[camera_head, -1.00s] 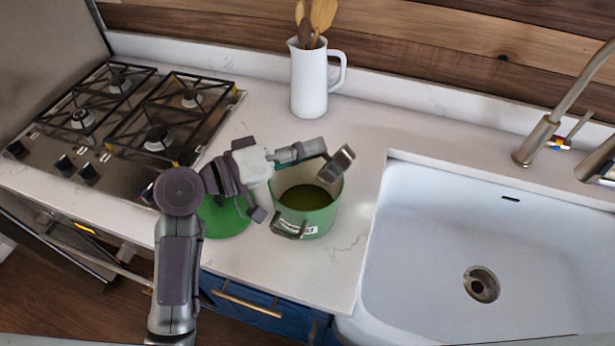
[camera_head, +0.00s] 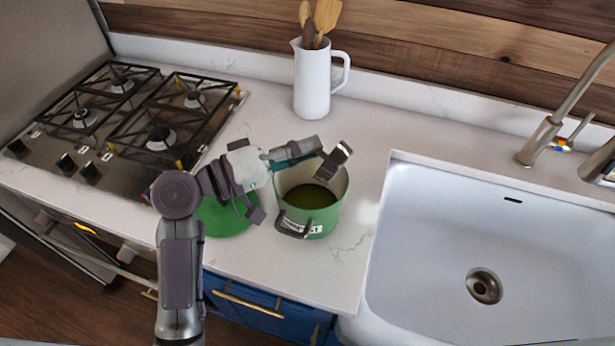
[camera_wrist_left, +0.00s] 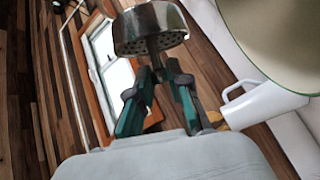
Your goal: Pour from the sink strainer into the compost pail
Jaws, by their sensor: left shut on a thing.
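The metal sink strainer (camera_head: 334,162) is held by my left gripper (camera_head: 306,148), above the back right part of the compost pail's rim. In the left wrist view the strainer (camera_wrist_left: 150,27) is a steel cup with small holes, and my left gripper (camera_wrist_left: 158,88) is shut on its stem. The strainer is tipped steeply on its side. The compost pail (camera_head: 325,222) is green outside and cream inside, stands upright and open on the counter, and has dark green matter at the bottom. Whether anything is left in the strainer cannot be seen. My right gripper is out of view.
A green round lid (camera_head: 226,220) lies on the counter left of the pail, partly behind my arm. A white jug (camera_head: 312,85) with wooden utensils stands behind. The gas hob (camera_head: 135,120) is at left, the white sink (camera_head: 430,240) at right.

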